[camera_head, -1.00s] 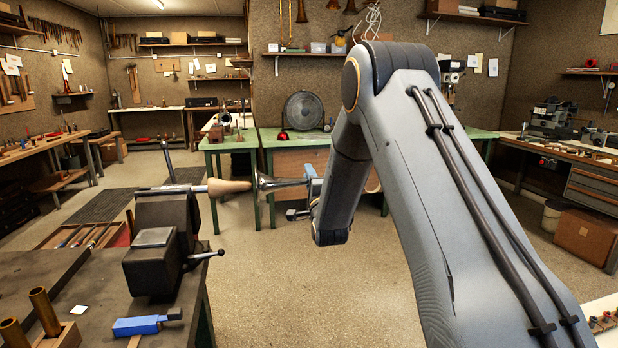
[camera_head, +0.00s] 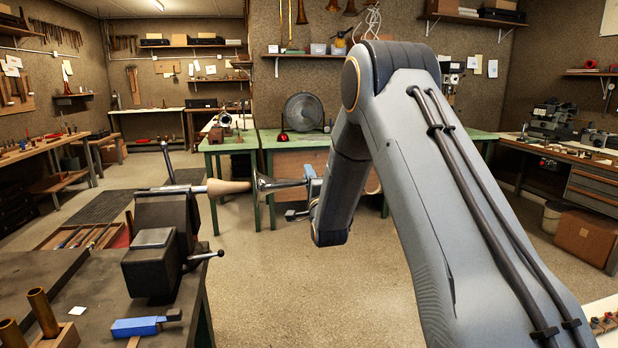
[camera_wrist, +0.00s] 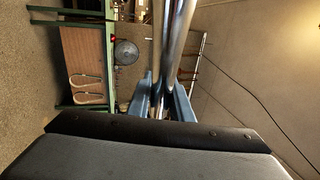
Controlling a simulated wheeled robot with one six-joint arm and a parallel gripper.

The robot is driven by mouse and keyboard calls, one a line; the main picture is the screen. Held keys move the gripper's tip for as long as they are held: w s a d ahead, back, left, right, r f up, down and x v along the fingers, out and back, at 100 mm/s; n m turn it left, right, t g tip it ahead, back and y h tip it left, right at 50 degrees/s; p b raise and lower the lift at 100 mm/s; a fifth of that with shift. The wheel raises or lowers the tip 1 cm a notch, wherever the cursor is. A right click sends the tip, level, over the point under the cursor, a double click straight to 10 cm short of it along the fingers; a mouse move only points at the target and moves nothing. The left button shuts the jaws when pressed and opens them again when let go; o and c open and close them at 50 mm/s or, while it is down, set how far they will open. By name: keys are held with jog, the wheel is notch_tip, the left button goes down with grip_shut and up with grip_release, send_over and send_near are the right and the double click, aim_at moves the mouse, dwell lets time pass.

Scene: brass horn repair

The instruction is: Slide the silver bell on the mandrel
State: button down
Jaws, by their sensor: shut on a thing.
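The silver bell (camera_head: 277,184) is held level in the head view, its flared mouth facing left. My gripper (camera_head: 311,184) is shut on the narrow right end of the bell. In the wrist view the bell's shiny tube (camera_wrist: 174,50) runs up from between the fingers of my gripper (camera_wrist: 162,98). I cannot tell whether the tip is just inside the mouth.
The dark workbench (camera_head: 60,295) carries a blue-handled tool (camera_head: 137,326) and a block with brass tubes (camera_head: 42,312). A green table (camera_head: 300,140) with a round grey disc stands behind. The floor (camera_head: 265,300) between bench and arm is clear.

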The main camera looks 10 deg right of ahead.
jog(key=a, duration=0.4)
jog(key=shift+b, duration=0.4)
dwell(0.4)
jog(key=shift+b, duration=0.65)
dwell(1.1)
jog(key=shift+a, duration=0.1)
jog(key=shift+a+b, duration=1.1)
jog(key=shift+a, duration=3.8)
jog(key=c, duration=1.5)
grip_release()
